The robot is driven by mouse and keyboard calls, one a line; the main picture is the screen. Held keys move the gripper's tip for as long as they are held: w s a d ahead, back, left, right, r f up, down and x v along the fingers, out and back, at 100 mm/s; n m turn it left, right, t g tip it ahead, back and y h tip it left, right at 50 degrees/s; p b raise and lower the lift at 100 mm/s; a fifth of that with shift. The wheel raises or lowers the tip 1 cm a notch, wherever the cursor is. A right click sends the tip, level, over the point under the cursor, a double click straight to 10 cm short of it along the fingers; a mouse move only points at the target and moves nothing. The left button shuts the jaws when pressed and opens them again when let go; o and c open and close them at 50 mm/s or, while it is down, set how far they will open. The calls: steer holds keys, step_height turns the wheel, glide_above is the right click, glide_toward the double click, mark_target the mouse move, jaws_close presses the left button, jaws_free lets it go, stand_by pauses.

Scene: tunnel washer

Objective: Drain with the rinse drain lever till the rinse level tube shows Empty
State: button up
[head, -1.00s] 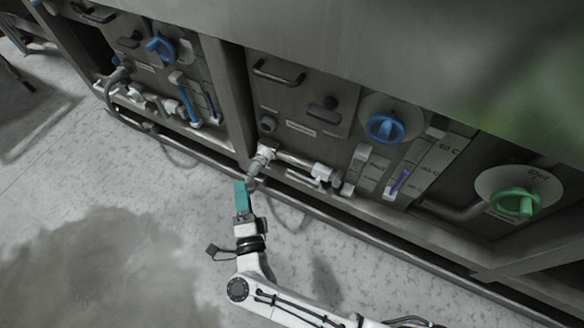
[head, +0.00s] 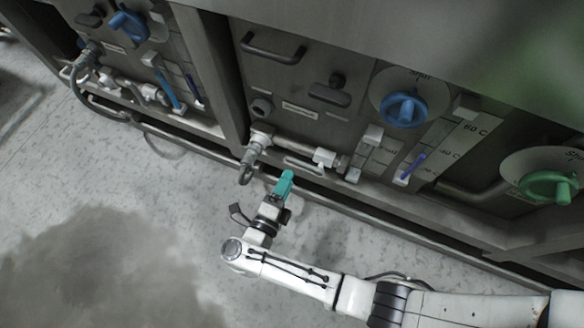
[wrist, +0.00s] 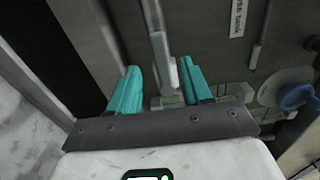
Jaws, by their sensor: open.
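My gripper (head: 284,186) has teal fingers and is open, just below and in front of the middle panel's drain pipe (head: 290,146). A white valve block (head: 325,157) sits on that pipe, with a flat pale lever (head: 303,167) beside it. In the wrist view, a grey pipe (wrist: 157,45) and a pale piece (wrist: 174,72) show between the spread fingers (wrist: 160,84); I see no grip on them. A pale level tube strip (head: 366,150) stands right of the valve. Its reading and the panel's label are too small to read.
A blue dial (head: 403,109) and a temperature strip (head: 440,143) with a blue mark are to the right. A green dial (head: 548,187) is further right. A similar panel with a blue dial (head: 130,26) is at left. A low rail (head: 385,208) runs along the front; open floor lies before it.

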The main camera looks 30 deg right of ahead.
mark_target(295, 164)
steer(key=shift+b+x, duration=0.35)
steer(key=shift+x, duration=1.95)
jaws_close()
